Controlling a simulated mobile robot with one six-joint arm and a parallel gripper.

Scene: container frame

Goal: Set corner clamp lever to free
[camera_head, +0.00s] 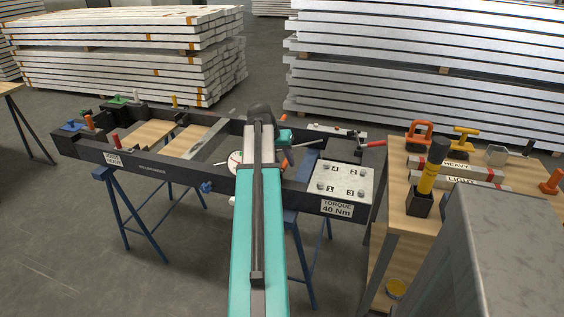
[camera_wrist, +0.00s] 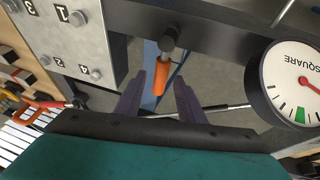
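In the wrist view an orange-handled lever (camera_wrist: 161,76) hangs from a dark round pivot (camera_wrist: 168,39) on the dark frame. Which clamp it belongs to is not marked. My gripper (camera_wrist: 160,88) has its two purple fingers apart, one on each side of the orange handle's line, with no visible contact. The dark frame (camera_head: 147,168) lies on blue trestles.
A white dial (camera_wrist: 297,84) is close on the right of the fingers in the wrist view. A numbered metal plate (camera_head: 343,180) and a red-handled lever (camera_head: 374,144) are at the frame's right end. A wooden bench (camera_head: 396,190) with tools stands farther right.

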